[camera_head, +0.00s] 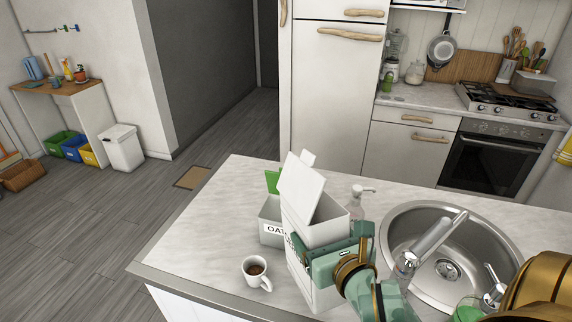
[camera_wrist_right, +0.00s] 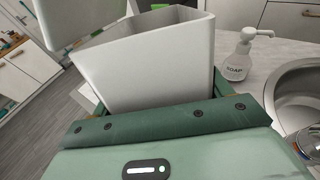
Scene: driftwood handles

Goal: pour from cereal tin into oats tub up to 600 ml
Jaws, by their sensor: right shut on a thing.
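The cereal tin (camera_head: 310,233) is a tall white box with its white lid flipped up, at the middle of the counter in the head view. My right gripper (camera_head: 335,255) is shut on the tin around its upper part. The tin's white wall (camera_wrist_right: 145,65) and open top fill the middle of the right wrist view; its contents are not visible. The tin looks near upright; I cannot tell whether its base touches the counter. The oats tub (camera_head: 270,230) is white with a partly hidden label and a raised green lid, just behind and left of the tin. My left gripper is not in view.
A mug (camera_head: 256,272) with dark contents stands left of the tin near the front. A soap bottle (camera_head: 357,203) stands behind right, and the sink (camera_head: 470,262) with its tap is to the right. The counter's left part (camera_head: 205,235) is clear.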

